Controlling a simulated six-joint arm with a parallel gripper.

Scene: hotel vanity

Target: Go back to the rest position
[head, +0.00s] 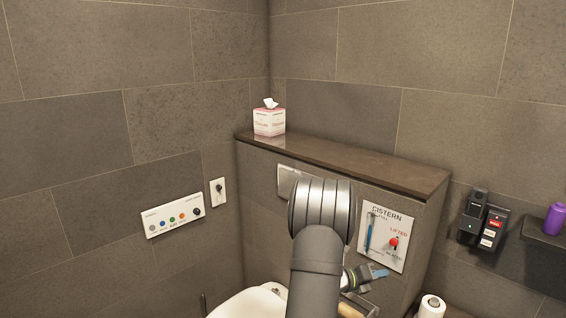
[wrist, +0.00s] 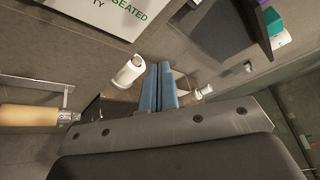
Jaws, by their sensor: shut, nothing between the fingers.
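My gripper (head: 378,272) is in the head view, low in front of the cistern wall and partly hidden behind my own arm. In the wrist view its two blue fingers (wrist: 158,88) lie side by side, shut, with nothing held. The white CISTERN panel (head: 384,236) with a red knob (head: 393,242) and a blue upright part is on the wall just above my gripper. The panel's lower edge also shows in the wrist view (wrist: 108,14). My gripper appears apart from the panel.
A tissue box (head: 269,121) stands on the dark ledge (head: 340,157). The toilet (head: 250,303) is below. A paper roll (head: 432,306) stands lower right. A tan cylindrical handle (wrist: 35,115) lies left in the wrist view. A button panel (head: 173,215) is on the left wall.

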